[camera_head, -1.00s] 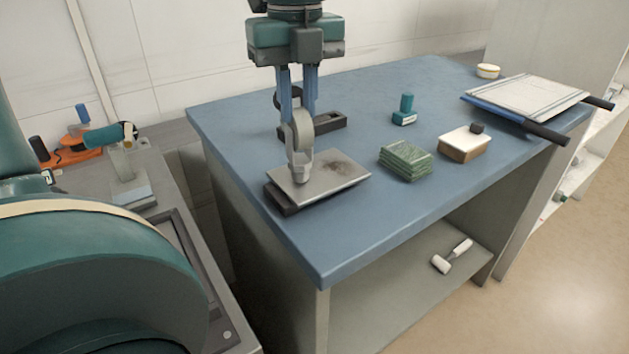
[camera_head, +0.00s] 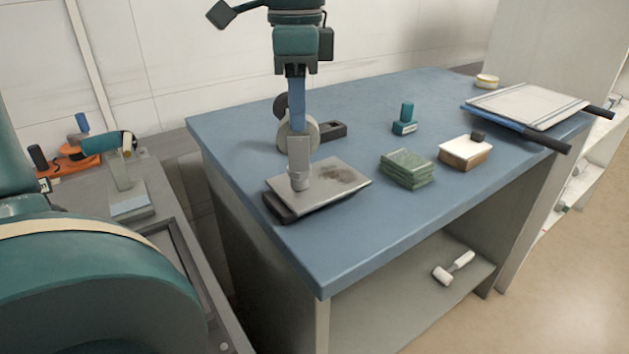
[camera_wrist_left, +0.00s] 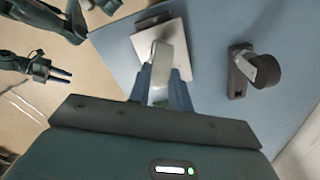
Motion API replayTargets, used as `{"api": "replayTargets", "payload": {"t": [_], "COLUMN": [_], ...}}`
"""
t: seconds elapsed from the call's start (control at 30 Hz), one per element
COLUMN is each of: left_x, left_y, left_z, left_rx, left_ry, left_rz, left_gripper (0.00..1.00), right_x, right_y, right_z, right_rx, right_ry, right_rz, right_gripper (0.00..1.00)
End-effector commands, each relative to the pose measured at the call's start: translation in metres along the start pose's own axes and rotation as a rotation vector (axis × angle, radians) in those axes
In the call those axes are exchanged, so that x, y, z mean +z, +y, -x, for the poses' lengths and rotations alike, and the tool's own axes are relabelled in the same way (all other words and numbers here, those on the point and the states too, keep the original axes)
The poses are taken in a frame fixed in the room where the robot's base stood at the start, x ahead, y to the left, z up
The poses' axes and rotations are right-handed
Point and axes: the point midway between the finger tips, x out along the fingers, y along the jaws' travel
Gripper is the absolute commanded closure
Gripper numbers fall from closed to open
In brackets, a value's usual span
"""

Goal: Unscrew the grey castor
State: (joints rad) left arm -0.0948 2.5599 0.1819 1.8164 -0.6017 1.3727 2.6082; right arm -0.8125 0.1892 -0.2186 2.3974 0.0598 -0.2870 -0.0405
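The grey castor (camera_head: 299,163) stands upright at the metal plate (camera_head: 335,184), which rests on a dark block near the bench's left edge. My left gripper (camera_head: 297,115) points down from above with its blue fingers around the castor's wheel. In the left wrist view the grey castor (camera_wrist_left: 160,66) sits between the two blue fingers (camera_wrist_left: 160,88), which are shut on it. The castor's lower end meets the plate; its thread is not visible. My right gripper (camera_wrist_left: 62,76) shows at the left of the wrist view, empty, with a gap between its fingers.
A black castor (camera_wrist_left: 265,71) on a dark holder stands behind the grey one. Green pads (camera_head: 407,169), a teal-handled stamp (camera_head: 404,119), a wooden box (camera_head: 464,151) and a board (camera_head: 531,106) stand to the right. A mallet (camera_head: 453,268) lies on the shelf below.

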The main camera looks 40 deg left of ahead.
Motion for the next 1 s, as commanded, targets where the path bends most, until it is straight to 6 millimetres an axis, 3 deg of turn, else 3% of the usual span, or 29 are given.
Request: {"api": "replayTargets", "payload": {"t": [0.17, 0.47, 0.83, 1.0], "left_x": [0.000, 0.000, 0.000, 0.000], "left_y": [0.000, 0.000, 0.000, 0.000], "left_z": [0.000, 0.003, 0.045, 0.052], "left_rx": [-0.001, 0.000, -0.001, 0.000], "left_ry": [0.001, 0.000, 0.000, 0.000], "left_rz": [-0.001, -0.002, -0.002, -0.002], "left_gripper": [0.65, 0.64, 0.64, 0.64], "right_x": [0.000, -0.002, -0.035, -0.042], "right_y": [0.000, -0.001, -0.003, -0.003], "right_z": [0.000, 0.002, 0.014, 0.016], "right_rx": [0.000, -0.001, -0.001, -0.001], "right_ry": [0.002, -0.001, -0.006, -0.001], "right_rz": [-0.001, -0.003, -0.005, -0.005], "right_gripper": [0.64, 0.64, 0.64, 0.64]}}
